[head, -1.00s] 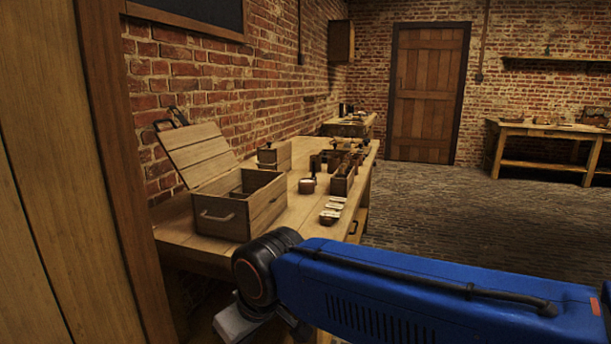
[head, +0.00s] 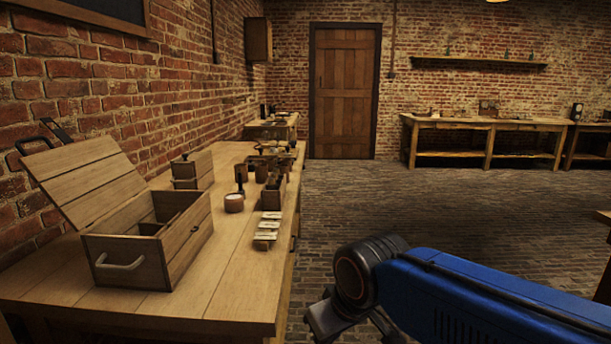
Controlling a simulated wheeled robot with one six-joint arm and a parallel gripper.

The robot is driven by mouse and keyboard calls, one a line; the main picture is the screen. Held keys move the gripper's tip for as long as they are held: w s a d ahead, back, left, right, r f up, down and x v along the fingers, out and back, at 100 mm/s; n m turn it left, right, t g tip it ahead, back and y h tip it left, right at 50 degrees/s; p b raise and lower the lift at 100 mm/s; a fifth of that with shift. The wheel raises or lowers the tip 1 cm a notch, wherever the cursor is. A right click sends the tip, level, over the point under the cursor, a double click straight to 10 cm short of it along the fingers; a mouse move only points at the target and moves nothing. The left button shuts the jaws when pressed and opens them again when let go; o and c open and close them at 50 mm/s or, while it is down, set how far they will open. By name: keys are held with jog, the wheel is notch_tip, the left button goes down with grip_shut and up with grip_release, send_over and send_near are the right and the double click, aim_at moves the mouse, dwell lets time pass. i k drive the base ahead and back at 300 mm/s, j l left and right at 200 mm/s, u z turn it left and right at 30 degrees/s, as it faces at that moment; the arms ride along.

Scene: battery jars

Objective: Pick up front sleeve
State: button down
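I cannot tell for sure which thing is the front sleeve. On the wooden workbench (head: 232,290), a row of small flat pale pieces (head: 268,230) lies near the right edge. Behind it stands a small wooden rack (head: 272,195) with dark upright items in it, too small to make out. A small round jar (head: 234,203) with a pale top stands left of the row. My blue arm reaches in from the lower right, over the floor to the right of the bench. Its fingertips are below the picture's edge, so what the gripper holds is hidden.
An open wooden box (head: 125,262) with a raised lid and front handle stands at the bench's near left. A smaller wooden box (head: 192,170) stands behind it. Brick walls bound the room. Other benches (head: 490,127) stand far right. The paved floor (head: 400,205) between is clear.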

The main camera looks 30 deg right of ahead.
aim_at(284, 168)
jog(key=z, duration=0.55)
jog(key=i+l+z, duration=0.3)
jog(key=i+z, duration=0.15)
jog(key=i+l+z, duration=0.2)
jog(key=i, duration=0.3)
jog(key=i+z, duration=0.2)
jog(key=i, duration=0.25)
